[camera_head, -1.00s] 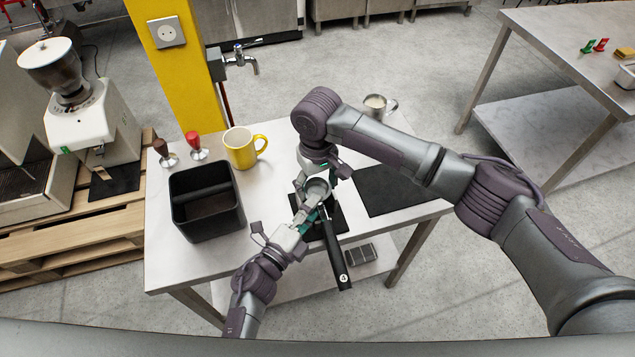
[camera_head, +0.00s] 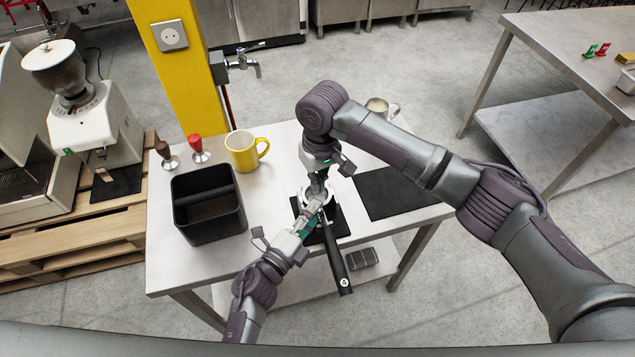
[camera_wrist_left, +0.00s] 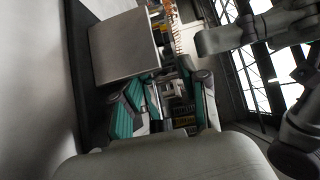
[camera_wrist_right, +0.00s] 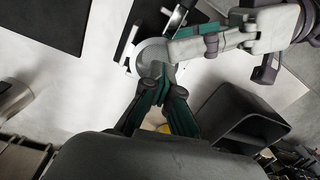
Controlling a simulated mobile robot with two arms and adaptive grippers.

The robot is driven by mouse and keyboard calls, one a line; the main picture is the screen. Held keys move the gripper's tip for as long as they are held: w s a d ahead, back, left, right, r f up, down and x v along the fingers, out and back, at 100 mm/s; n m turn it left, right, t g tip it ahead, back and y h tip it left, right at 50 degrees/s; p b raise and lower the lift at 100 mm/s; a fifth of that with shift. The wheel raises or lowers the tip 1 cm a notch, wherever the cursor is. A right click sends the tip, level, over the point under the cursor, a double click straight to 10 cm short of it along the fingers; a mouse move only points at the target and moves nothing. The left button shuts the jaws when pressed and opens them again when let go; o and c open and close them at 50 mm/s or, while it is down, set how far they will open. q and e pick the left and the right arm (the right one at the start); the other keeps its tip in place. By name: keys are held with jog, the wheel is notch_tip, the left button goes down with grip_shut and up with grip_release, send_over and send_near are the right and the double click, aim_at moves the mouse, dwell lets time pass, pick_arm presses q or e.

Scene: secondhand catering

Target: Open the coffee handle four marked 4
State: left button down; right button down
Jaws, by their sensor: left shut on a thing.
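The coffee handle marked 4 is a portafilter with a black handle (camera_head: 338,262) pointing to the front edge of the table and a 4 disc at its end. Its round metal basket (camera_wrist_right: 148,58) shows in the right wrist view. My left gripper (camera_head: 311,212) is shut on the portafilter beside the basket and hides part of it in the head view. My right gripper (camera_head: 316,190) comes down from above at the basket. In the right wrist view its fingertips (camera_wrist_right: 161,76) look closed together over the basket; whether they touch it is unclear.
A black knock box (camera_head: 208,205) stands left on the table (camera_head: 180,270). Behind are a yellow mug (camera_head: 242,152) and two tampers (camera_head: 198,148). A black mat (camera_head: 390,193) lies right, and a metal pitcher (camera_head: 377,107) stands behind my right arm.

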aim_at(318, 198)
pick_arm(q)
jog(key=shift+s+f, duration=0.1)
jog(key=shift+f, duration=0.15)
pick_arm(e)
jog(key=shift+r+h, duration=0.15)
jog(key=shift+h, duration=0.15)
jog(key=c, duration=1.9)
grip_release()
jog(key=o, duration=0.5)
pick_arm(q)
jog(key=shift+r, duration=0.1)
pick_arm(e)
notch_tip(318, 198, up, 12)
pick_arm(q)
jog(key=c, duration=0.5)
grip_release()
jog(key=shift+d+r, duration=0.1)
